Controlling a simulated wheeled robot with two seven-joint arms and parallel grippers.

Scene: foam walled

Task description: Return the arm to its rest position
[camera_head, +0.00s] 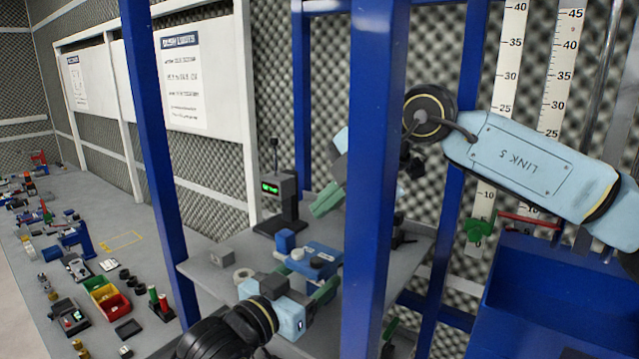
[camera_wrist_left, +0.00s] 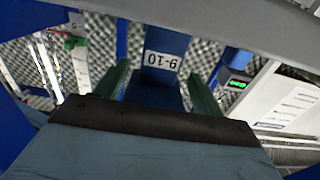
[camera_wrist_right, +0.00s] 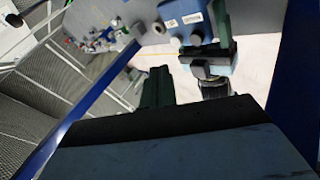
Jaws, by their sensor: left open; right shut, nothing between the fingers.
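My left gripper (camera_wrist_left: 158,80) is open and empty, with its two green fingers apart.
Blue posts (camera_head: 376,180) frame a grey shelf (camera_head: 205,272) holding a blue device (camera_head: 318,262), a grey block (camera_head: 222,257) and a display unit (camera_head: 283,200). A blue bin (camera_head: 550,300) stands right, below measuring strips (camera_head: 505,60). A cluttered bench (camera_head: 150,215) runs left.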

